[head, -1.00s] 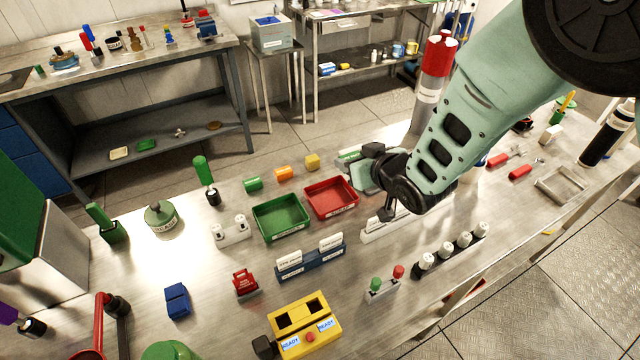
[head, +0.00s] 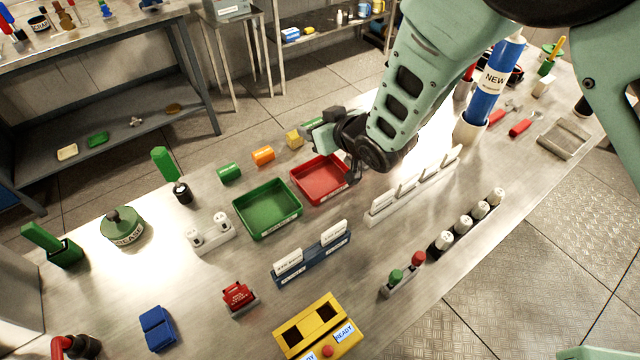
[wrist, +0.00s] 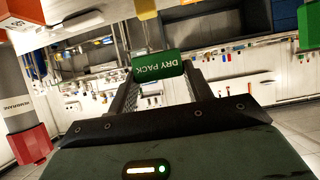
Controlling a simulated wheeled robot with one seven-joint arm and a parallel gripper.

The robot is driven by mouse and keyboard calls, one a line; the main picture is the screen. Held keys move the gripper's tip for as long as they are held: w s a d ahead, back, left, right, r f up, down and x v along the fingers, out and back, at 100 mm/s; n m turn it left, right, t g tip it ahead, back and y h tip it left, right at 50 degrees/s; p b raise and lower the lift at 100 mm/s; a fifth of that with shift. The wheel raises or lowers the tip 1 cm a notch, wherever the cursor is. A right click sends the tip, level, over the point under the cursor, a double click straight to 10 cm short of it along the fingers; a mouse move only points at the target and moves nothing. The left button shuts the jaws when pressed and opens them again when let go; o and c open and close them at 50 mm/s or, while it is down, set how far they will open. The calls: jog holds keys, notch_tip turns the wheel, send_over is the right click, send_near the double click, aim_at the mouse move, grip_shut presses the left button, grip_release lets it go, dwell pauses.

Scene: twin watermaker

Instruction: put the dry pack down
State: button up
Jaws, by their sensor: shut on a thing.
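The dry pack is a green cylinder with white "DRY PACK" lettering, and it lies between my two fingers in the wrist view (wrist: 158,66). In the head view its green end (head: 312,123) shows at the tip of my gripper (head: 322,134), behind the red tray (head: 322,198). My gripper is shut on the dry pack. It is just to the right of the yellow block (head: 294,139). I cannot tell whether the pack touches the bench or hangs above it.
An orange cylinder (head: 263,155) and a green cylinder (head: 229,172) continue the row to the left. The green tray (head: 267,225) stands beside the red tray. A white rack (head: 412,190) is to the right. A blue "NEW" cylinder (head: 488,95) stands farther right.

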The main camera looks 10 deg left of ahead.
notch_tip(320, 180, down, 3)
jog(key=shift+f+b, duration=0.1)
jog(key=shift+b, duration=0.95)
jog(key=shift+f+p, duration=1.45)
jog(key=shift+f, duration=3.4)
jog(key=shift+f, duration=0.2)
jog(key=o, duration=1.1)
jog(key=shift+c, duration=0.2)
jog(key=shift+r, duration=0.1)
